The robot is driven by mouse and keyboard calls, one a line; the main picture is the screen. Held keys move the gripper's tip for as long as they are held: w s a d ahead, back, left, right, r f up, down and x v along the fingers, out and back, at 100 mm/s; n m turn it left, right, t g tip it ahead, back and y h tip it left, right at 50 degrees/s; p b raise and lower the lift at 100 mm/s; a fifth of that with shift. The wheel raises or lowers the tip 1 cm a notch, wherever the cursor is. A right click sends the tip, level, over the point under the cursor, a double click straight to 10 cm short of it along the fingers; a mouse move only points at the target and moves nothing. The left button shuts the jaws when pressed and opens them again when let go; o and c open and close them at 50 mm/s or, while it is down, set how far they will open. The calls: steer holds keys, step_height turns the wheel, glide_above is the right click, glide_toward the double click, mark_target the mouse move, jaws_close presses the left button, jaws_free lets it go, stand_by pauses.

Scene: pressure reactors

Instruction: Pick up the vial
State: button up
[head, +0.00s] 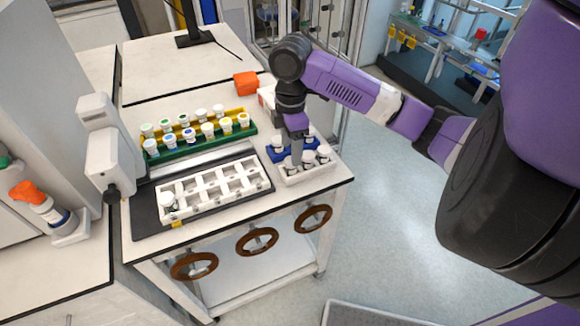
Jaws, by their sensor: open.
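Several white-capped vials stand in a small white rack (305,174) near the right front corner of the table, among them one vial (323,154) at the right. A blue rack (275,154) just behind it holds more vials, including one (277,144) at its left. My gripper (294,163) points down at the left part of the white rack, over or right beside a vial there. It is open. My gripper hides part of both racks, and I cannot tell whether it touches a vial.
A long white rack (217,191) on a black tray (145,217) has one vial (168,201) at its left end. Green (190,146) and yellow racks of capped vials stand behind it. An orange block (245,83) lies at the back. Brown ring handles (257,241) line the table front.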

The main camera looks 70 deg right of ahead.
mark_target(291, 168)
step_height(291, 168, down, 6)
steer(key=shift+r+p, duration=0.15)
steer(key=shift+p, duration=0.45)
jaws_close()
steer(key=shift+r, duration=0.1)
